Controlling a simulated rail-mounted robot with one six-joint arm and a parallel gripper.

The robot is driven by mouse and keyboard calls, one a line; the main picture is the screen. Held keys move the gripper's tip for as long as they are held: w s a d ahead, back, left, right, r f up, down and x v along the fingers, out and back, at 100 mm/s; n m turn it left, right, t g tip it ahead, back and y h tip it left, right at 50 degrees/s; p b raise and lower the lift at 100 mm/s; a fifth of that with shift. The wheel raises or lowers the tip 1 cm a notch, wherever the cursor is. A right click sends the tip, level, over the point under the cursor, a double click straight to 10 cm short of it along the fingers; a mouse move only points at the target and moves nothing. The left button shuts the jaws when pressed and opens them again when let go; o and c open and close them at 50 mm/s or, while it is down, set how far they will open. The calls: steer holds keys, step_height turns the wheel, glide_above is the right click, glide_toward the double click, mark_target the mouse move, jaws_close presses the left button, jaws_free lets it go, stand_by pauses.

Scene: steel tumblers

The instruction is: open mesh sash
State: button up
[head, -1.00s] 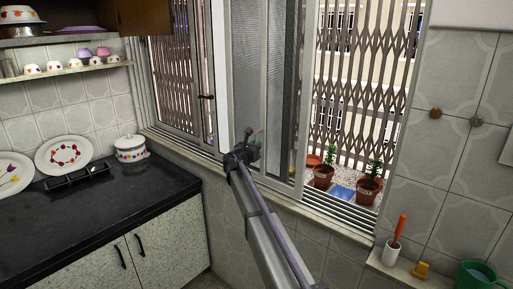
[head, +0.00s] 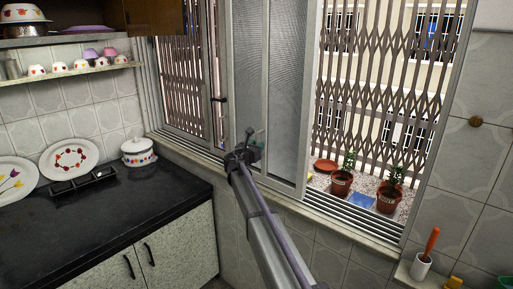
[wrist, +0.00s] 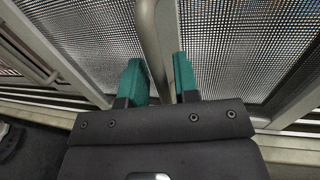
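The mesh sash (head: 286,95) is a grey-framed panel of fine mesh standing upright in the window track. Another mesh panel (head: 246,70) shows directly to its left, and mesh also fills the wrist view (wrist: 245,40). My gripper (head: 250,145) is at the lower part of these panels. In the wrist view its two teal fingertips (wrist: 162,78) stand on either side of a grey upright bar (wrist: 153,30) in front of the mesh.
Potted plants (head: 341,183) and a blue tile (head: 362,202) stand on the ledge beyond the clear opening, before a folding lattice grille (head: 380,100). A black counter (head: 110,205) with plates and a white pot (head: 138,152) is at left. An orange-handled tool (head: 431,243) stands lower right.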

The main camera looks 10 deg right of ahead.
steer(key=shift+o, duration=0.5)
steer(key=v, duration=1)
steer(key=shift+s+a, duration=0.3)
